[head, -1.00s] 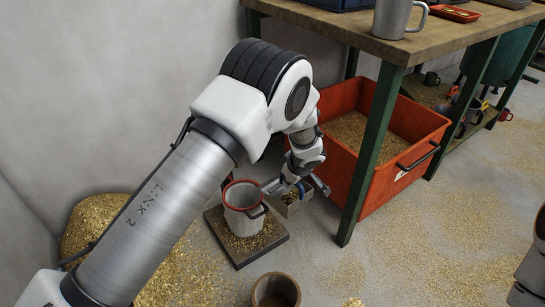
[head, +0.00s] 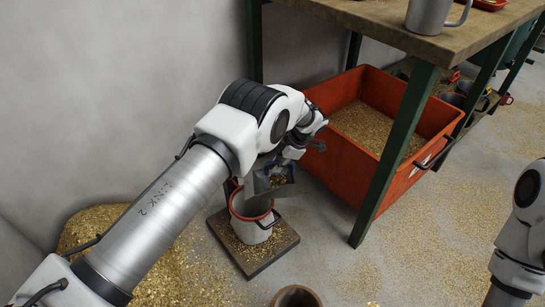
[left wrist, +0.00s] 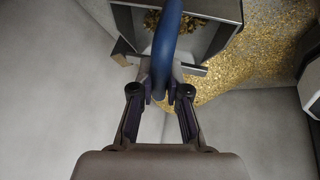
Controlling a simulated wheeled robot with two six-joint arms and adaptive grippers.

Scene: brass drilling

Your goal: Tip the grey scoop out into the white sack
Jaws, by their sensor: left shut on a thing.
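The grey scoop (head: 262,184) is a box-shaped pan with a blue handle (left wrist: 166,45). My left gripper (head: 288,163) is shut on that handle, also seen in the left wrist view (left wrist: 160,92). Brass chips (head: 278,179) are still inside the scoop. The scoop is above the rim of the white sack (head: 250,231), close to its back edge, and looks tilted. The sack stands upright, with a red rim and a dark side handle. The scoop hides part of its mouth. Only part of my right arm shows at the right edge; its gripper is out of view.
The sack stands on a dark square board (head: 285,243) with scattered chips. A red bin (head: 345,164) full of chips is to the right, behind a green table leg (head: 398,150). A chip heap (head: 85,228) lies at left. A brown pot (head: 296,297) is in front.

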